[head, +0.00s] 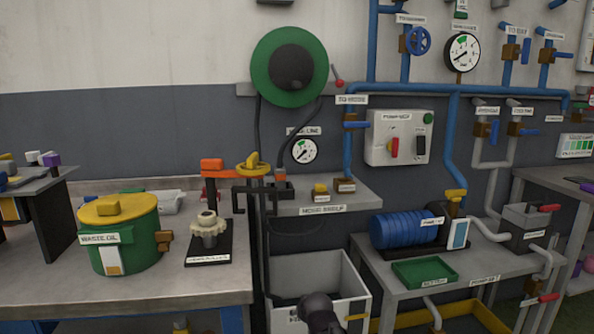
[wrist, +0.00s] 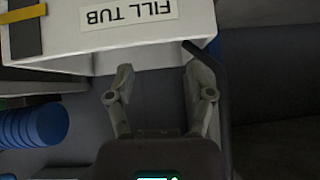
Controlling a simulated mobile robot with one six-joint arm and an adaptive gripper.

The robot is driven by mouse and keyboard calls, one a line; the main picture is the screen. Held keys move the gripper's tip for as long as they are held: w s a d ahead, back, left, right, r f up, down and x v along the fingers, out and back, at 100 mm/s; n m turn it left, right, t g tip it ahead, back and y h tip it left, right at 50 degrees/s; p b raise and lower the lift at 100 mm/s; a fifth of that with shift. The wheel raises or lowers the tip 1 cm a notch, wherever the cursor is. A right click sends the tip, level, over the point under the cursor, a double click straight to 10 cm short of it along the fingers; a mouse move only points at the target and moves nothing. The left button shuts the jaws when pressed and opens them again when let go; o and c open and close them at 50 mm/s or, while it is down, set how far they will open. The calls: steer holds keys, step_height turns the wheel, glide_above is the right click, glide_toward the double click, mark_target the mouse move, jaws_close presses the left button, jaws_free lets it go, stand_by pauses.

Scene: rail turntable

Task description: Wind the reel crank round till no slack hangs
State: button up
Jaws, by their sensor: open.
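The hose reel (head: 268,62) is a green disc with a dark hub, high on the wall. Its crank (head: 338,83) shows as a small red knob on a short arm at the reel's lower right. A black hose (head: 258,125) hangs from the reel's left side, and another length (head: 306,130) curves down at its right. My gripper is open and empty; in the wrist view (wrist: 157,80) its fingers are apart in front of the white fill tub (wrist: 130,45). In the head view only a dark part of my arm shows at the bottom, far below the crank.
The white tub (head: 357,285) stands on the floor below a small wall shelf (head: 355,198). A workbench (head: 150,285) with a green waste-oil drum (head: 125,250) is at left. A pump bench (head: 400,285) is at right. Blue pipes (head: 350,145) run near the reel.

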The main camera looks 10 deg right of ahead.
steer(key=w+r+t+p, duration=0.2)
steer(key=r+p, duration=0.4)
steer(key=r, duration=0.4)
steer(key=w+r+t+p, duration=0.2)
steer(key=w+r+p, duration=0.2)
steer(key=r, duration=0.5)
steer(key=w+r+m+t+p, duration=0.1)
steer(key=w+r+t+p, duration=0.1)
steer(key=r+p, duration=0.6)
steer(key=shift+w+d+r+t+p, duration=0.1)
steer(key=shift+w+r+t+p, duration=0.1)
steer(key=shift+w+r, duration=0.35)
steer(key=shift+w+d+r+t+p, duration=0.1)
steer(key=shift+w+r+t+p, duration=0.15)
steer(key=shift+r, duration=0.5)
steer(key=m+t+h+p, duration=0.2)
steer(key=t+p, duration=0.5)
steer(key=p, duration=1.2)
glide_toward(298, 87)
steer(key=s, duration=0.2)
steer(key=shift+w+a+f, duration=0.15)
steer(key=shift+w+a, duration=0.05)
steer(key=shift+w, duration=0.1)
steer(key=p+x, duration=0.5)
steer(key=x, duration=0.8)
steer(key=shift+w+d, duration=0.15)
steer(key=shift+w, duration=0.25)
jaws_close()
